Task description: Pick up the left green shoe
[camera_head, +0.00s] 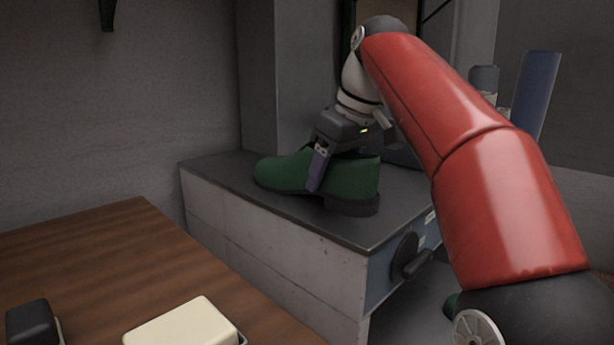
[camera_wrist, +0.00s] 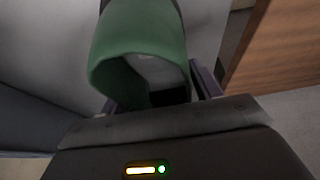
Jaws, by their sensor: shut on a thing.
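A green shoe (camera_head: 350,179) with a dark sole is on or just above the dark top of a grey cabinet, its toe to the left and heel to the right. My gripper (camera_head: 317,172) comes down on it from above and is shut on its side walls near the middle. One finger shows on the near side; the other is hidden behind the shoe. In the wrist view the green shoe (camera_wrist: 140,45) fills the upper middle, with its opening facing the camera. I cannot tell whether the sole touches the cabinet top.
The cabinet top (camera_head: 225,170) has bare room left of the shoe. A wooden table (camera_head: 110,250) at front left holds a cream block (camera_head: 182,325) and a dark object (camera_head: 33,322). A blue upright object (camera_head: 535,92) stands at right.

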